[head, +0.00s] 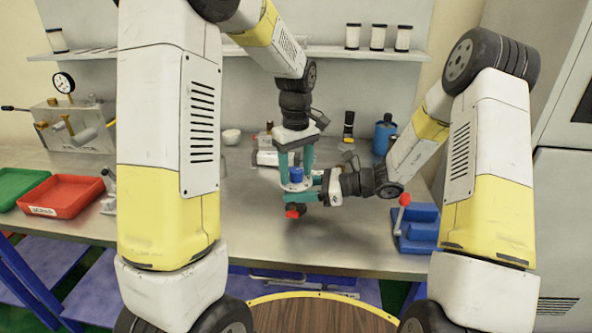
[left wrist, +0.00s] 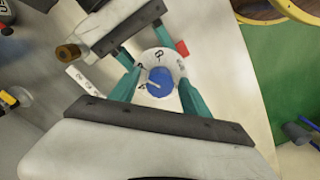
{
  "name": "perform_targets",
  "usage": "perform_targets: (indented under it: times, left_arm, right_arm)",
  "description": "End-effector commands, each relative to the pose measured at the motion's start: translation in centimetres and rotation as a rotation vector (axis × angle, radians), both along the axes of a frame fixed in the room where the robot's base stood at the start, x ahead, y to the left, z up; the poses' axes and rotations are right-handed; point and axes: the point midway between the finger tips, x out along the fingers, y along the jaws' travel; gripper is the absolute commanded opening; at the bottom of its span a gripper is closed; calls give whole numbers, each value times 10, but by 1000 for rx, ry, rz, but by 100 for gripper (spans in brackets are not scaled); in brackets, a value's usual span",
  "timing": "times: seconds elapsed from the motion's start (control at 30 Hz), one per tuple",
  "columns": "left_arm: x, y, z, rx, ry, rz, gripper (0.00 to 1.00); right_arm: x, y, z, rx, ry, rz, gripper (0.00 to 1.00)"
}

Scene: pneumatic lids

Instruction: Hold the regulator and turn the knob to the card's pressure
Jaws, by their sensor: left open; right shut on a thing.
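The regulator shows a blue knob (head: 296,174) on top of a pale body and a red part (head: 293,211) low at its front. In the left wrist view the blue knob (left wrist: 160,80) has a pale pointer line and sits in a white ring dial (left wrist: 163,57) with dark numerals, partly hidden. My left gripper (head: 296,180) points down, open, with one teal finger on each side of the knob, apart from it. My right gripper (head: 289,195) reaches in from the right and is shut on the regulator's body below the knob. I cannot make out the pressure card.
A gauge (head: 64,83) stands on a metal block at the back left. Red (head: 60,196) and green (head: 17,186) trays sit at the left. A blue fixture with a red-knobbed lever (head: 417,228) is at the right, a blue bottle (head: 384,136) behind. The front middle of the bench is clear.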

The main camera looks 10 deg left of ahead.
Motion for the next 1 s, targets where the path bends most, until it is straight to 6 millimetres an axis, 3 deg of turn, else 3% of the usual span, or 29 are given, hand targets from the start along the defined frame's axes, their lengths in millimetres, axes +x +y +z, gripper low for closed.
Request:
perform_targets:
  times: [0.13,0.4,0.43,0.77,1.0]
  left_arm:
    - [0,0,0,0,0,0,55]
    - [0,0,0,0,0,0,2]
    - [0,0,0,0,0,0,0]
    - [0,0,1,-1,-1,-42,0]
    - [0,0,1,-1,-1,-183,0]
  right_arm:
    - [-2,-1,-4,-8,6,1,13]
    - [-2,-1,-4,-8,6,1,13]
    - [-2,-1,-4,-8,6,1,13]
    - [-2,-1,-4,-8,6,1,13]
    - [-2,-1,-4,-8,6,1,13]
